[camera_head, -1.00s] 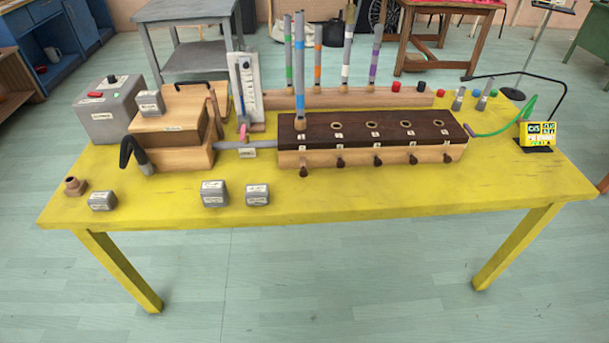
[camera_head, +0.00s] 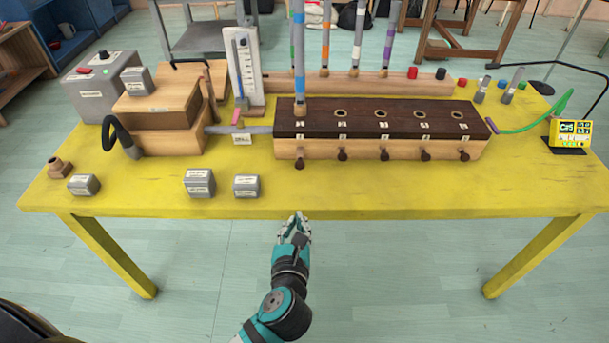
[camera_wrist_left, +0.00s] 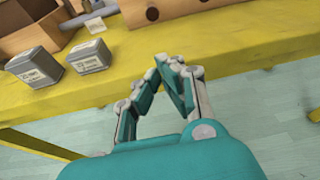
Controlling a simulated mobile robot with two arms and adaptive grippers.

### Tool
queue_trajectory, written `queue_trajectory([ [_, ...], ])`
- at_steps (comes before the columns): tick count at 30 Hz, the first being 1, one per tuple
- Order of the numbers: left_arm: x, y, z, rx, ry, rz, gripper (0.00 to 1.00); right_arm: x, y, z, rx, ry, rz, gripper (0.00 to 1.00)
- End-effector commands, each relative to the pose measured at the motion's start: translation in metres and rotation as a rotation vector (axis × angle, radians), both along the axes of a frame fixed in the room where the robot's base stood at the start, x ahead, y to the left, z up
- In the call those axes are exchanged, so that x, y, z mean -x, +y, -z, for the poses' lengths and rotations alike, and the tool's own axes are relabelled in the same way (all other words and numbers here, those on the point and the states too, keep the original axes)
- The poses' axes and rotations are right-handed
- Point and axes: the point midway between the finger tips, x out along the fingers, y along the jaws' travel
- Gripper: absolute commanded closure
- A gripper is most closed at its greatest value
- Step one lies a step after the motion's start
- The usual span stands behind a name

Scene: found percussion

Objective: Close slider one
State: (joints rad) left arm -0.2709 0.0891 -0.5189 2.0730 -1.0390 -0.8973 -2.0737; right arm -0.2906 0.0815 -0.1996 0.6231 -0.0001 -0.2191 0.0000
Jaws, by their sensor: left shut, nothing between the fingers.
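A wooden chest (camera_head: 235,150) with a row of front knobs is hard to mistake: its dark top (camera_head: 360,118) has several holes, and a blue-banded pipe (camera_head: 299,60) stands in the leftmost. The leftmost knob, slider one (camera_head: 300,163), sticks out a little further than the other knobs (camera_head: 343,155). In the left wrist view a dark round knob (camera_wrist_left: 152,14) shows at the top. My left gripper (camera_head: 298,218) is shut and empty at the table's front edge, below and apart from slider one. It also shows in the wrist view (camera_wrist_left: 170,62). My right gripper is out of view.
The yellow table (camera_head: 400,198) is bare in front of the chest. Small grey blocks (camera_head: 199,183) (camera_head: 246,186) stand to the left near the front edge. A wooden bellows box (camera_head: 160,108) stands left of the chest, and a small yellow display (camera_head: 570,132) stands at right.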

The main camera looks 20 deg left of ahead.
Motion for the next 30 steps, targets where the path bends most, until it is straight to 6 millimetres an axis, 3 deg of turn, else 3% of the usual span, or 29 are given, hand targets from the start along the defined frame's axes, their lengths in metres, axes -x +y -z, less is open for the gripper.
queue_trajectory([
  [2, 0.001, 0.003, -0.016, -0.051, -0.021, 0.0, 1.0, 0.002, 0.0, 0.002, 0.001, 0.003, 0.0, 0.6],
  [5, -0.004, 0.005, -0.02, -0.074, -0.027, -0.001, 1.0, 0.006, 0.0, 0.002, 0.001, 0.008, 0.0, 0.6],
  [12, -0.044, 0.015, -0.01, -0.071, -0.028, -0.002, 1.0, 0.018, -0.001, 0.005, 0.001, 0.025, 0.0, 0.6],
  [21, -0.102, 0.029, 0.003, -0.068, -0.029, 0.0, 1.0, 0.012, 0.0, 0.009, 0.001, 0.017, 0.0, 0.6],
  [30, -0.13, 0.037, 0.002, -0.067, -0.025, 0.001, 1.0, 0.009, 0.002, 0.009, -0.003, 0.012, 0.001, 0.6],
])
